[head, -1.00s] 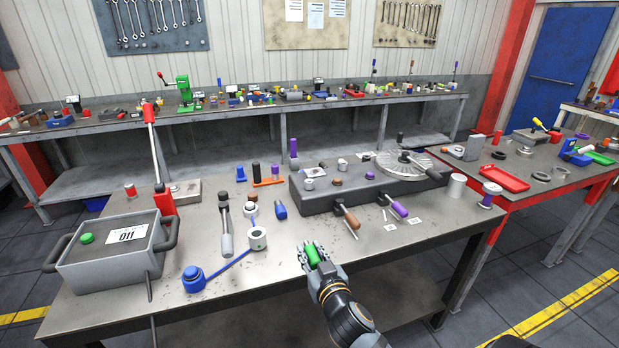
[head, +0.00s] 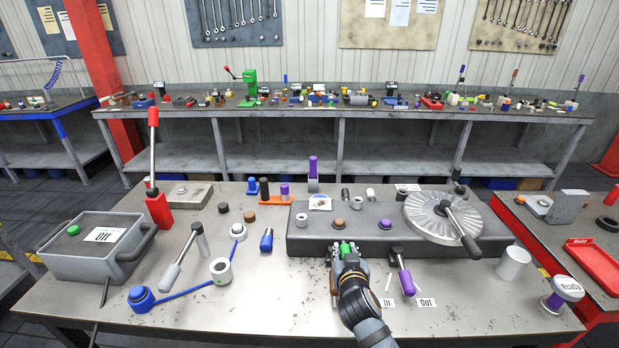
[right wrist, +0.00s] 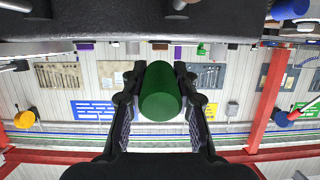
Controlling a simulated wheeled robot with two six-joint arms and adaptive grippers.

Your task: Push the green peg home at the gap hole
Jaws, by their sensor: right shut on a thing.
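The green peg (head: 345,248) is between the fingers of my right gripper (head: 343,254), which is shut on it. The peg's round end (right wrist: 160,104) faces the camera in the right wrist view, between both fingers. The gripper is at the front side of the long dark grey block (head: 303,243), left of the purple handle. I cannot tell if the peg touches the block. I cannot make out the gap hole; the gripper and arm hide part of the block's front. My left gripper is not in view.
A purple handle (head: 405,283) sticks out from the block just right of my arm, above the "In" (head: 387,302) and "Out" (head: 427,302) labels. A ridged disc (head: 430,218) with a crank sits on the block.

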